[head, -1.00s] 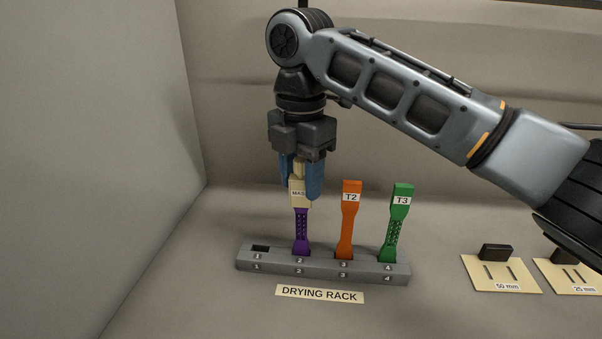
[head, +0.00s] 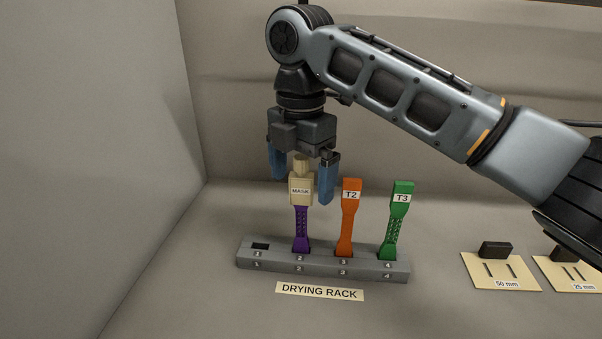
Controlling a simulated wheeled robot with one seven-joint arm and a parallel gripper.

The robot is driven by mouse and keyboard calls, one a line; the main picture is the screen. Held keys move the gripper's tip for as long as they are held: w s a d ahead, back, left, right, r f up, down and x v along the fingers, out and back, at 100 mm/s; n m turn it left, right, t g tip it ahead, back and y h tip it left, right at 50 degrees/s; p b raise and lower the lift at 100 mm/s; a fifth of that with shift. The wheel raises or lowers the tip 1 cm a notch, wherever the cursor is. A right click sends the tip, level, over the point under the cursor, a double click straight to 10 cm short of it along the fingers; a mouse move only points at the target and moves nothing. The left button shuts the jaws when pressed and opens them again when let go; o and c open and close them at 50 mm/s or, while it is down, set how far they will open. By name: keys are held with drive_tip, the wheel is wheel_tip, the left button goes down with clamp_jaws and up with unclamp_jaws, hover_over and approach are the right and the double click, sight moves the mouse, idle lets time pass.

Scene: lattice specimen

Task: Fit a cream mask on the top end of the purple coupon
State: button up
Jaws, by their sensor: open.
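The purple coupon (head: 301,226) stands upright in slot 2 of the grey drying rack (head: 325,268). A cream mask (head: 301,188), labelled MASK, sits on the coupon's top end and hides it. My gripper (head: 304,190) is open above and around the mask. Its blue fingers are apart, one to the left of the mask and one to the right, with gaps between them and the mask.
An orange coupon T2 (head: 349,218) stands in slot 3, close to my right finger. A green coupon T3 (head: 397,220) stands in slot 4. Slot 1 (head: 260,247) is empty. Cream plates with black blocks (head: 500,272) lie at the right.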

sight(301, 157)
drive_tip(key=shift+r, duration=0.1)
drive_tip(key=shift+r+p, duration=2.3)
drive_tip(key=shift+r, duration=0.15)
drive_tip(key=shift+r+b, duration=0.4)
drive_tip(key=shift+r, duration=3.45)
